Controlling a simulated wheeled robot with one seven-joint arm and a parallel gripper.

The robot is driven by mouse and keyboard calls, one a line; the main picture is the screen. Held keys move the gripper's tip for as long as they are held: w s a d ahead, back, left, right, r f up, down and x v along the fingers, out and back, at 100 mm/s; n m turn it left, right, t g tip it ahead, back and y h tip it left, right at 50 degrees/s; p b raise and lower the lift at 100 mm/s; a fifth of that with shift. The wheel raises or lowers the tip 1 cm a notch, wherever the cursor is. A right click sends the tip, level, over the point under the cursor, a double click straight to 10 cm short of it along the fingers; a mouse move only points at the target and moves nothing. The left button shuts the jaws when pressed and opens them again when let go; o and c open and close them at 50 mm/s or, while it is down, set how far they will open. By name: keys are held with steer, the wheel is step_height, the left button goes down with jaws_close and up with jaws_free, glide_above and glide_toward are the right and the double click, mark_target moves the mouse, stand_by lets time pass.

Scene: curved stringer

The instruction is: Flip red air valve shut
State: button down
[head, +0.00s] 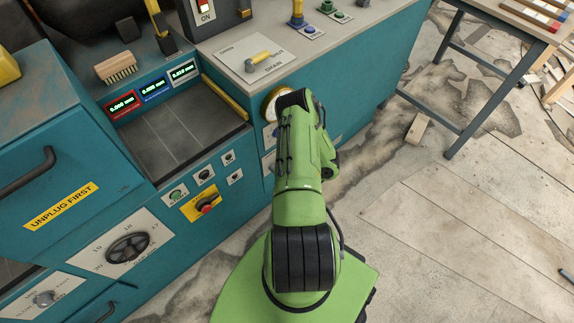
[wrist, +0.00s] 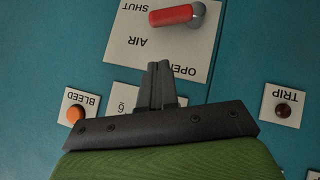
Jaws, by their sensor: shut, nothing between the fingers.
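The red air valve handle (wrist: 172,15) is at the top of the wrist view, on a pale plate (wrist: 195,45) lettered OPEN, AIR and SHUT. The handle runs left from a grey pivot (wrist: 198,9), and its free end lies beside the word SHUT. My gripper (wrist: 160,66) is shut and empty. In the picture its fingertips are below the handle, over the plate's lower edge near the word OPEN, with a visible gap to the handle. Whether they touch the plate is unclear. In the head view my arm hides the valve and my gripper.
In the wrist view an orange BLEED button (wrist: 75,114) is left and a dark TRIP button (wrist: 283,110) right. The head view shows a brass-ringed gauge (head: 272,104), a DRAIN lever (head: 257,61) on the bench top, and a yellow-plated red knob (head: 207,208). Floor at right is mostly open.

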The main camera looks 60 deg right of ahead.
step_height(320, 180, down, 6)
steer(key=w+d+b, duration=0.1)
steer(key=d+b, duration=0.1)
steer(key=b, duration=0.1)
steer(key=shift+w+d+r, duration=0.2)
steer(key=shift+w+d, duration=0.1)
steer(key=shift+d, duration=0.05)
steer(key=shift+s+d+f+m+y+b, duration=0.15)
steer(key=shift+d+f+y+b, duration=0.2)
steer(key=shift+d+f, duration=0.2)
steer(key=shift+s+d+f+m+y+b, duration=0.15)
steer(key=shift+d+f+y+b, duration=0.1)
steer(key=shift+d+f+b, duration=0.2)
